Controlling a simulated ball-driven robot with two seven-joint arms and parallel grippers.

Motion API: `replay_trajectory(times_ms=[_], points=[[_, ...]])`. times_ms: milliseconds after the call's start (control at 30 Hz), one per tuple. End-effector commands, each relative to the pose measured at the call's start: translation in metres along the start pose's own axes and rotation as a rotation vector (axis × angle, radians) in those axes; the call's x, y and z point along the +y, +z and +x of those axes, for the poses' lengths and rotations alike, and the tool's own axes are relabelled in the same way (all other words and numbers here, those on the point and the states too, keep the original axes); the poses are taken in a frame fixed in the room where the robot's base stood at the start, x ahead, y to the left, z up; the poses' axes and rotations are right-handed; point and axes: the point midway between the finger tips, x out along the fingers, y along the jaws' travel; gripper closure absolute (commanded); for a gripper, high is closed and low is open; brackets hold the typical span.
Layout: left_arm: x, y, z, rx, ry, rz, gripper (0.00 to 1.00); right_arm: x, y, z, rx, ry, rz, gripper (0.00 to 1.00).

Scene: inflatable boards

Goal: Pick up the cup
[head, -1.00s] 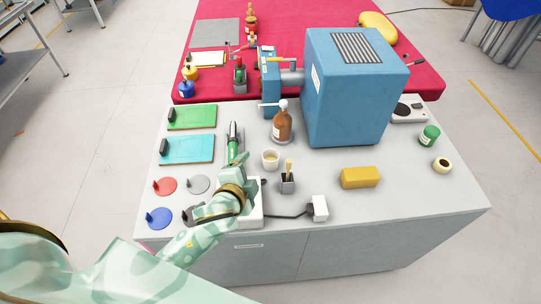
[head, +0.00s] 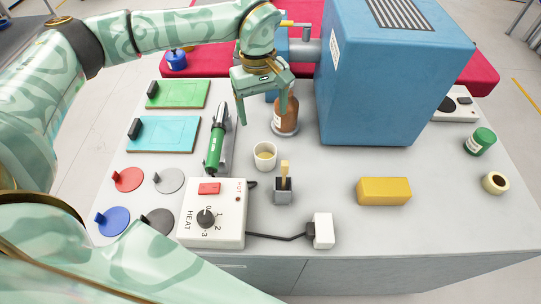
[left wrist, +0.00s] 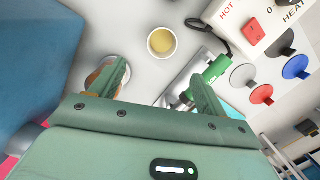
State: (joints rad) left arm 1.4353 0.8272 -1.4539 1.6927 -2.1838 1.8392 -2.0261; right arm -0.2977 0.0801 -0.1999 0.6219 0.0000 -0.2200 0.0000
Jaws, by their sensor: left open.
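The cup (head: 265,156) is small and white with yellowish contents, and stands upright on the grey table. It also shows in the left wrist view (left wrist: 162,42), beyond the fingertips and between them. My left gripper (head: 262,116) is open and empty, its fingers pointing down, above and behind the cup in the head view. Its fingertips also show in the left wrist view (left wrist: 158,78). The cup is apart from both fingers. My right gripper is not in view.
A brown bottle (head: 286,115) stands close behind the cup, partly hidden by a finger. A green hand tool (head: 216,145) rests left of the cup. A small holder (head: 283,190), heater box (head: 212,226), yellow block (head: 384,191) and large blue machine (head: 385,85) are around it.

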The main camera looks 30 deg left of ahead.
Motion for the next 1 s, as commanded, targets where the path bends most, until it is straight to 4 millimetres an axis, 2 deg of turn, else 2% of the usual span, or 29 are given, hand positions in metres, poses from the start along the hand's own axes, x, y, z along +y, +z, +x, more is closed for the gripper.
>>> replay_trajectory(times_ms=[300, 400, 633, 900, 1000], points=[[-0.003, -0.002, 0.074, 0.001, -0.013, -0.001, 0.25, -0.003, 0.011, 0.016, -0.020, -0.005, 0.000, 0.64], [-0.002, -0.002, 0.092, 0.002, -0.010, -0.001, 0.25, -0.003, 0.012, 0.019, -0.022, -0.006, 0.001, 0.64], [-0.003, -0.001, 0.112, 0.002, -0.008, -0.002, 0.25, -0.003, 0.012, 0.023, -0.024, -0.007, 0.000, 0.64], [-0.004, 0.001, 0.154, 0.001, -0.008, -0.001, 0.25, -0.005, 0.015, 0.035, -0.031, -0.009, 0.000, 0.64], [-0.004, 0.000, 0.159, 0.003, -0.007, -0.001, 0.25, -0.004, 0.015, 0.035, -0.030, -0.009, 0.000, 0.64]])
